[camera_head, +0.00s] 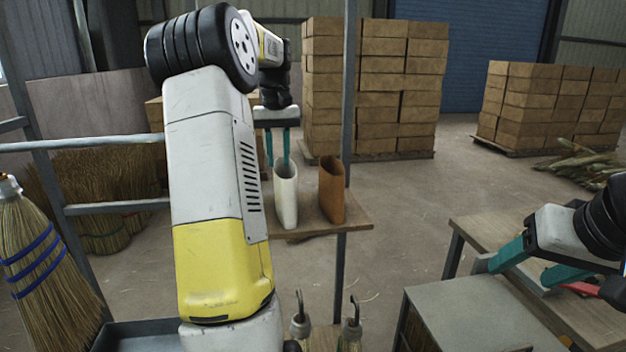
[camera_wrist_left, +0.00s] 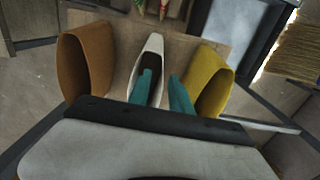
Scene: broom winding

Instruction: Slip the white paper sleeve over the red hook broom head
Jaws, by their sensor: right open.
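The white paper sleeve (camera_head: 286,198) stands upright on a small wooden shelf (camera_head: 356,217), its mouth upward. In the left wrist view the white sleeve (camera_wrist_left: 155,45) stands between a brown and a yellow sleeve. My left gripper (camera_head: 278,160) is above it with its teal fingers apart. One fingertip overlaps the sleeve's mouth and the other is beside it, outside. Contact with the wall cannot be told. My right gripper (camera_head: 536,266) is open over the wooden table at the right. Two hooked tops (camera_head: 300,302) (camera_head: 353,312) show below the shelf; neither looks clearly red.
A brown sleeve (camera_head: 332,190) stands right of the white one. A yellow sleeve (camera_wrist_left: 209,78) shows only in the left wrist view. A metal post (camera_head: 349,100) rises beside the shelf. A red-handled item (camera_head: 580,288) is near my right gripper. A broom (camera_head: 40,250) stands at left.

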